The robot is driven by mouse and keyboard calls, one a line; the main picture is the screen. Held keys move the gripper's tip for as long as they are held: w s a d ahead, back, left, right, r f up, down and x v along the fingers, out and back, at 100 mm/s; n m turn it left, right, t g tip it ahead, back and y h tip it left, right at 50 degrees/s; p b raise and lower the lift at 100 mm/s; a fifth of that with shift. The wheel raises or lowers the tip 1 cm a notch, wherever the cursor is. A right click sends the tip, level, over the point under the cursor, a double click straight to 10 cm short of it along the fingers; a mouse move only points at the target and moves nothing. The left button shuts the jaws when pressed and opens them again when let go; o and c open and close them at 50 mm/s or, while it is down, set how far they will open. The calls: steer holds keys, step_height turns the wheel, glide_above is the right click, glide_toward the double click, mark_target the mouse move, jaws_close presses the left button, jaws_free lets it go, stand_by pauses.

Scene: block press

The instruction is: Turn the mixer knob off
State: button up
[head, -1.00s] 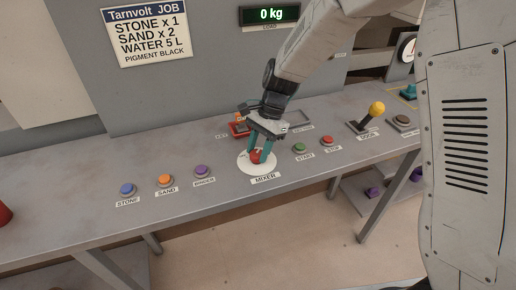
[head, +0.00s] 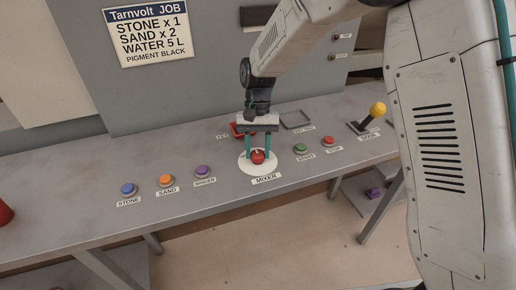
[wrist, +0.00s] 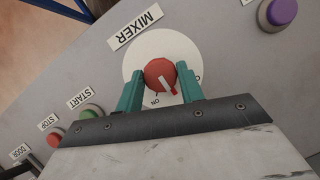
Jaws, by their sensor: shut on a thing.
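The red mixer knob (head: 257,157) sits on a round white plate (head: 246,167) on the grey bench, behind the MIXER label (head: 266,179). The wrist view shows the gripper (wrist: 160,82) with a finger at each side of the knob.
Stone (head: 128,188), sand (head: 166,180) and binder (head: 202,171) buttons lie left of the knob. Green START (head: 300,148) and red STOP (head: 328,141) buttons are close on the right. A yellow-topped lever (head: 377,109) stands farther right. A red key piece (head: 238,130) is behind my gripper.

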steer(key=n+h, duration=0.1)
steer(key=n, duration=0.3)
steer(key=shift+a+n+h, duration=0.2)
steer(key=shift+n+h, duration=0.1)
steer(key=shift+h, duration=0.1)
steer(key=shift+n+t+h, duration=0.6)
steer(key=shift+n+h, duration=0.1)
steer(key=shift+n, duration=1.2)
steer(key=o, duration=1)
steer(key=v, duration=0.8)
steer(key=shift+f, duration=0.1)
